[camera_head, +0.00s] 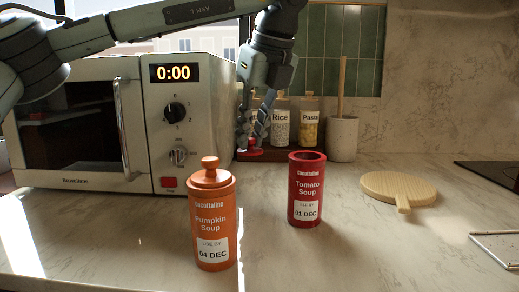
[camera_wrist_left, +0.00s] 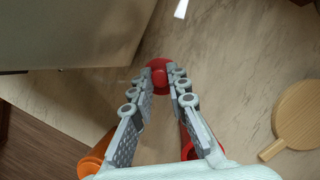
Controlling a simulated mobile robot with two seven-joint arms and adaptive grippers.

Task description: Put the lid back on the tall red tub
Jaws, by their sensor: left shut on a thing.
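The tall red Tomato Soup tub (camera_head: 305,205) stands upright and open-topped on the counter. My left gripper (camera_head: 250,140) is in the air beyond the tub and to its left, shut on the red lid (camera_head: 250,153). In the left wrist view the lid (camera_wrist_left: 159,68) shows at the tips of my left fingers (camera_wrist_left: 165,84). Part of the red tub (camera_wrist_left: 187,150) shows low in that view, partly hidden by a finger. My right gripper is in neither view.
An orange Pumpkin Soup tub (camera_head: 211,222) with its lid on stands front left of the red tub. A microwave (camera_head: 110,125) is at the left. Jars (camera_head: 310,125) and a utensil pot (camera_head: 343,140) stand behind. A round wooden board (camera_head: 398,187) lies right; counter between is clear.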

